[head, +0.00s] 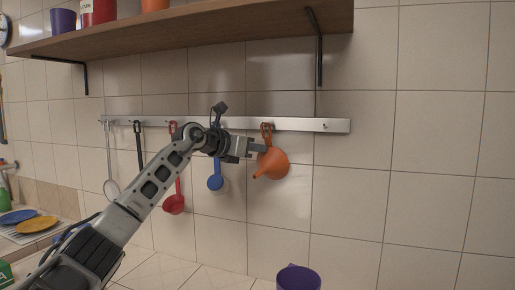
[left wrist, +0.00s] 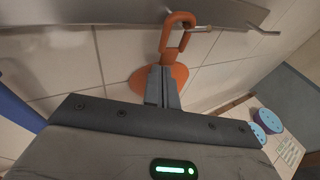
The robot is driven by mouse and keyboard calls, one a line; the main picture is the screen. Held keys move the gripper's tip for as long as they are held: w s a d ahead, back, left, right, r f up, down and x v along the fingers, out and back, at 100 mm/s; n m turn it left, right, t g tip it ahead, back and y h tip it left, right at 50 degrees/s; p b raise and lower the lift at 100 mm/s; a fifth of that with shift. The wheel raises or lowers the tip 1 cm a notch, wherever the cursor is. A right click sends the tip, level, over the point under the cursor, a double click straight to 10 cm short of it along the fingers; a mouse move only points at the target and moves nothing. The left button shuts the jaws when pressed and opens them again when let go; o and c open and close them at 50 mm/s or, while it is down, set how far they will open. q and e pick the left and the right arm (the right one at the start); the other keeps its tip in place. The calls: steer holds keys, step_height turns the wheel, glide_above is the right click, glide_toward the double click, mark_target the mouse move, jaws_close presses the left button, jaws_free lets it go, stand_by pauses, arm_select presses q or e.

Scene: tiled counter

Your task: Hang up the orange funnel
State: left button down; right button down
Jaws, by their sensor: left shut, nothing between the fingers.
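The orange funnel (head: 273,164) hangs against the tiled wall below the metal rail (head: 300,124), its spout pointing down and left. Its orange loop shows at the rail, and in the left wrist view the loop of the funnel (left wrist: 178,32) is at a thin metal hook (left wrist: 200,29), which appears to pass through it. My left gripper (head: 261,148) is shut and empty, just in front of the funnel's upper part. In the left wrist view its closed fingers (left wrist: 163,84) hide part of the funnel's body. My right gripper is not in view.
A blue ladle (head: 215,183), a red ladle (head: 174,204) and other utensils hang left of the funnel. A wooden shelf (head: 200,35) with brackets is above. A purple cup (head: 298,279) stands below. Plates (head: 36,224) are at the left. The rail's right end has a free hook.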

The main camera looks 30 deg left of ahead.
arm_select(q)
steer(key=shift+w, duration=0.4)
steer(key=shift+s+d+b, duration=0.15)
steer(key=shift+s+b, duration=0.4)
steer(key=shift+s, duration=0.25)
steer(key=shift+s+d+b, duration=0.15)
steer(key=shift+s+b, duration=0.35)
steer(key=shift+s, duration=0.3)
stand_by(2.8)
steer(key=shift+s+d+b, duration=0.2)
steer(key=shift+s+b, duration=0.35)
steer(key=shift+s, duration=0.25)
steer(key=shift+s+d+b, duration=0.2)
steer(key=shift+s+b, duration=0.3)
steer(key=shift+s, duration=0.25)
steer(key=shift+s+d+b, duration=0.2)
steer(key=shift+s+b, duration=0.35)
steer(key=shift+s, duration=0.25)
